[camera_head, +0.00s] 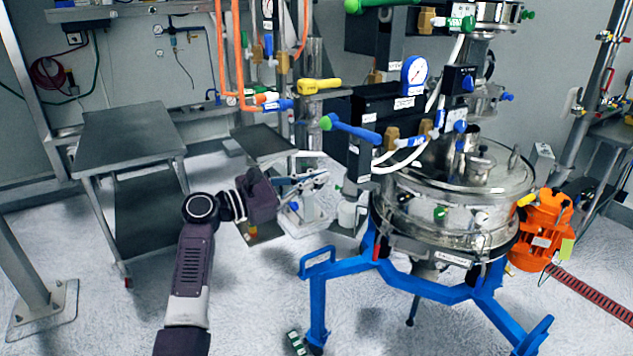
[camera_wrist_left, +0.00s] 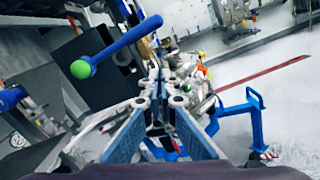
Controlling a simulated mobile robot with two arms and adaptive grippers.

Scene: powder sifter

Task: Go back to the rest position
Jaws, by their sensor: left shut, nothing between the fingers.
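My left gripper (camera_head: 318,178) reaches in from the lower left of the head view, in front of the sifter's valve column. Its fingers are together with nothing between them. The left wrist view shows its blue finger pads (camera_wrist_left: 160,118) closed in the lower middle. The steel powder sifter (camera_head: 450,205) stands on a blue frame (camera_head: 425,288) to the right of the gripper. A blue valve handle with a green tip (camera_head: 350,129) is above and right of the gripper; it also shows in the left wrist view (camera_wrist_left: 115,47). My right gripper does not show.
A steel table (camera_head: 130,130) stands at the left. An orange motor (camera_head: 542,230) is on the sifter's right side. Orange hoses (camera_head: 238,55) and a yellow-handled valve (camera_head: 320,86) are behind the gripper. The floor between the table and blue frame has free room.

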